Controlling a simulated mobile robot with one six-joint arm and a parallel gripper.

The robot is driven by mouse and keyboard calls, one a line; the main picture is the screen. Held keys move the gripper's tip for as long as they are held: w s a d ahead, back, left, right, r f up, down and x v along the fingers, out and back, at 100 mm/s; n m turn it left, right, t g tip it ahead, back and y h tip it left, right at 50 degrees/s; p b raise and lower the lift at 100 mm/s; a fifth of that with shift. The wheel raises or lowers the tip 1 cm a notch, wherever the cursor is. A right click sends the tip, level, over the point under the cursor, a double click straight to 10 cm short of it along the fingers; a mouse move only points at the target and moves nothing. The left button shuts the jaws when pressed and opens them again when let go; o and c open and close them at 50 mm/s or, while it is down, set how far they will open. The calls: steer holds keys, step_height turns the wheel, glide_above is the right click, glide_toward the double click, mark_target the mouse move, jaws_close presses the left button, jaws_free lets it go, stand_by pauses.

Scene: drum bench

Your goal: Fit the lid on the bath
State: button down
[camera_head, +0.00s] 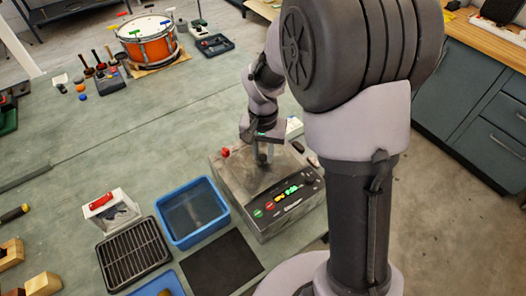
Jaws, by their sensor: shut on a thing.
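The bath (288,224) is a grey metal box with a black control panel, lit digits and a red and a green button, on the bench in the lower middle. A flat grey lid (236,172) is at its top. I cannot tell whether the lid is seated or slightly above the rim. My gripper (263,158) points down over the middle of the lid and is shut on it, probably at a handle that the fingers hide. The far right corner of the bath is partly behind my arm.
A blue tub (164,233) stands just left of the bath, with a black rack (134,254) and a dark mat (222,264) nearby. A red-topped white box (110,211) is further left. An orange drum (148,47) stands at the back. The bench's middle left is clear.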

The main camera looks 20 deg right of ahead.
steer(key=shift+f, duration=0.4)
steer(key=shift+f+b, duration=0.45)
steer(key=shift+b, duration=0.05)
steer(key=c, duration=1.1)
jaws_free()
step_height(320, 180, up, 18)
steer(key=p, duration=0.6)
steer(key=s+a+f+t+y+b, duration=0.1)
steer(key=s+a+t+b, duration=0.1)
steer(key=s+b, duration=0.3)
steer(key=s+a+f+n+t+y+b, duration=0.1)
steer(key=s+b, duration=0.4)
steer(key=s, duration=0.9)
steer(key=a+f+t, duration=0.1)
steer(key=t, duration=0.1)
steer(key=shift+f+t, duration=0.2)
steer(key=shift+t, duration=0.2)
